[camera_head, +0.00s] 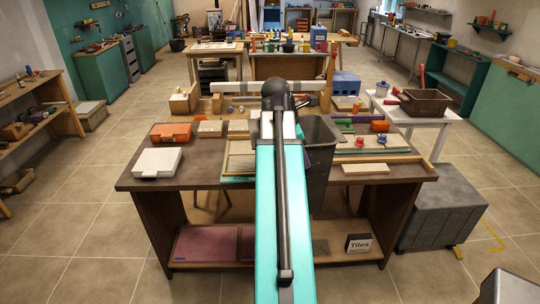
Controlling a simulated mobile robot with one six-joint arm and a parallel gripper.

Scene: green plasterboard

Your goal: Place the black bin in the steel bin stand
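The black bin (322,155) is a tall dark grey tapered container, partly hidden behind my arm. Its rim is above the table top, and its lower body shows in front of the table's front edge. My arm runs up the middle of the view and ends in a dark rounded joint. My gripper is hidden behind the arm, so I cannot see whether it touches the bin. I cannot pick out a steel bin stand with certainty.
The brown worktable (140,182) carries a white case (158,162), an orange case (171,132) and boards. A grey cabinet (440,215) stands at its right. A brown crate (425,103) sits on a white side table.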

